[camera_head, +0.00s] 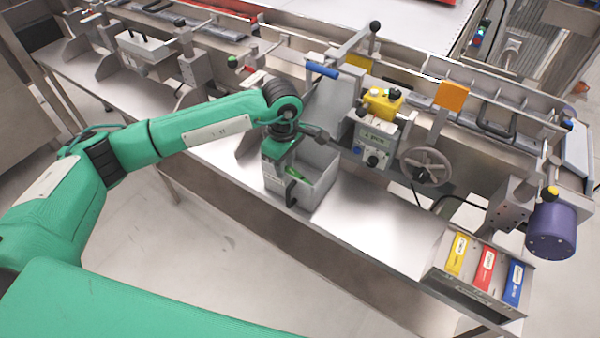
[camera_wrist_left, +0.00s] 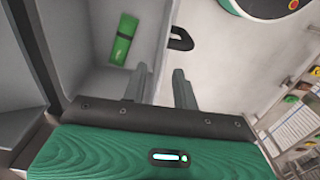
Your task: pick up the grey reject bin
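The grey reject bin (camera_head: 318,188) is an open box on the steel ledge in the middle of the head view. It has a black handle on its near wall. A green packet lies inside it. My left gripper (camera_head: 289,172) is at the bin's near wall, pointing down and hiding part of it. In the left wrist view, the fingers of the left gripper (camera_wrist_left: 160,70) are apart, near the bin's rim. The bin (camera_wrist_left: 85,35) shows there with the green packet (camera_wrist_left: 124,38) inside and the black handle (camera_wrist_left: 181,38) just beyond the fingers. My right gripper is not in view.
A grey control box (camera_head: 372,145) with a yellow switch unit (camera_head: 382,102) and a handwheel (camera_head: 425,167) stand right of the bin. A tray (camera_head: 440,270) with yellow, red and blue labels is at the lower right. The ledge between them is clear.

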